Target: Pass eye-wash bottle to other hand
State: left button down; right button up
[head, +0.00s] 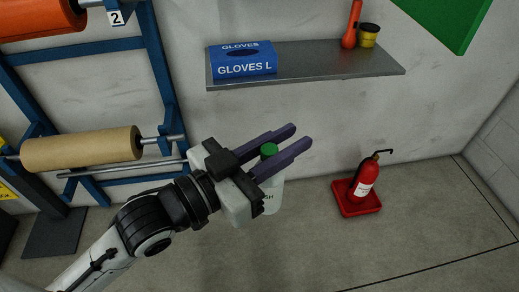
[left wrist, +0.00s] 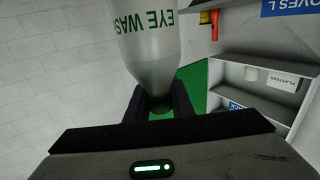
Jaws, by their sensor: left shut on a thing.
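The eye-wash bottle (head: 271,195) is pale and translucent with a green cap, and hangs upright in my left gripper (head: 300,136). The purple fingers of my left gripper lie on either side of the bottle's top, just below or at the cap. In the left wrist view the bottle (left wrist: 150,45) shows upside down with green "EYE WAS" lettering, and its neck sits between the two dark fingers (left wrist: 158,105). Part of the bottle's body is hidden behind the gripper in the head view. My right gripper is in neither view.
A grey wall shelf (head: 330,62) holds a blue gloves box (head: 243,60), an orange-red flashlight-like item (head: 351,25) and a yellow-black tub (head: 368,36). A blue rack with rolls (head: 80,149) is at left. Floor in front is clear.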

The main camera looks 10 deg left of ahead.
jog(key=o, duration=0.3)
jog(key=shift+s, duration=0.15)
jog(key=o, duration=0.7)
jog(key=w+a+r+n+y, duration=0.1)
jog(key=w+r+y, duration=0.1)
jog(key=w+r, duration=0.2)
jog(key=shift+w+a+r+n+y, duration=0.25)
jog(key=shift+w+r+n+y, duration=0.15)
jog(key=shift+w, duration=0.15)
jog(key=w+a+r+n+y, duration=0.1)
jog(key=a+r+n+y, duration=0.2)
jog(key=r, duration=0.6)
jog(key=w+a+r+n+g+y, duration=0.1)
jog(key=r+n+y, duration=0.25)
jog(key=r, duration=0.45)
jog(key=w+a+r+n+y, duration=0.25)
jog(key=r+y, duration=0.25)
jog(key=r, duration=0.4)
pick_arm(q)
jog(key=d+f+h, duration=0.1)
jog(key=d+f, duration=0.2)
jog(key=d, duration=0.7)
jog(key=shift+w+f+m+g, duration=0.3)
jog(key=shift+f+m+g, duration=0.05)
jog(key=shift+m+g, duration=0.05)
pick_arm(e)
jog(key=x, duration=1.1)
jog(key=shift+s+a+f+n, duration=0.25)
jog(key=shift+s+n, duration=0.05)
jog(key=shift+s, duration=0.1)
